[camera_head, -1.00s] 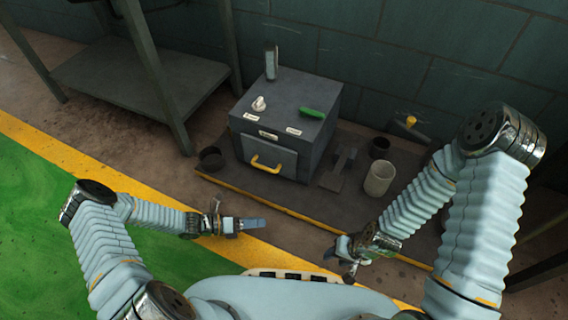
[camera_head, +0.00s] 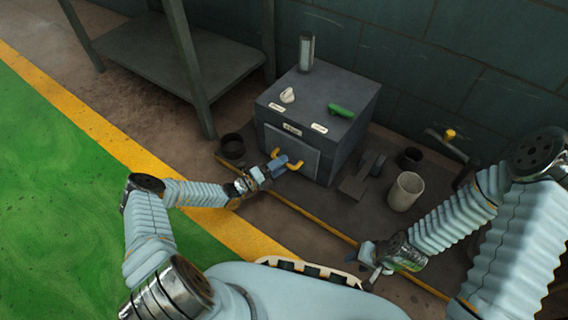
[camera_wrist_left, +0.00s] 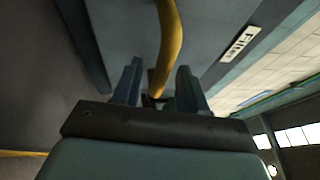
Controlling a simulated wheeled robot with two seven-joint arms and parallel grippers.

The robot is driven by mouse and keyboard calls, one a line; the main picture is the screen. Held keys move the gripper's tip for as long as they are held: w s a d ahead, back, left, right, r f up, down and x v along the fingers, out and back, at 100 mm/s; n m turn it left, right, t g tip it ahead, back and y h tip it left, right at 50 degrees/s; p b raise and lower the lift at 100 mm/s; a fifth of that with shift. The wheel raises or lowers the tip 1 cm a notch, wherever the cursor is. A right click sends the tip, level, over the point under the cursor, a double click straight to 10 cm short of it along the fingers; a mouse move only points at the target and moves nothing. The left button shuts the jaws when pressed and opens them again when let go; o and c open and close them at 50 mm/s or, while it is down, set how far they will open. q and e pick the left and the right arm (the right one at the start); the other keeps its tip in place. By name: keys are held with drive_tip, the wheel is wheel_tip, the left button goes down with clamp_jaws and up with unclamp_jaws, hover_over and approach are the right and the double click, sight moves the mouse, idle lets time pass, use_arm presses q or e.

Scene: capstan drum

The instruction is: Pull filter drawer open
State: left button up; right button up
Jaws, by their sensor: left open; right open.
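The filter drawer (camera_head: 297,150) is a grey front panel low on a dark grey box (camera_head: 330,104), and it looks flush with the box. Its yellow bar handle (camera_head: 295,165) is partly hidden by my left gripper (camera_head: 283,164) in the head view. In the left wrist view the yellow handle (camera_wrist_left: 168,45) runs between the two open fingers of my left gripper (camera_wrist_left: 158,85). A label reading "Filter" (camera_wrist_left: 240,43) shows beside it. I cannot tell whether the fingers touch the bar. My right gripper (camera_head: 367,262) is open and empty, low at the right, away from the box.
On the box top are a white knob (camera_head: 287,96), a green handle (camera_head: 341,111) and an upright post (camera_head: 306,52). A metal shelf (camera_head: 180,65) stands behind left.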

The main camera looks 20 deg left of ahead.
use_arm(q)
drive_tip(key=shift+w+d+r, duration=0.1)
drive_tip(key=shift+w+d, duration=0.35)
clamp_jaws()
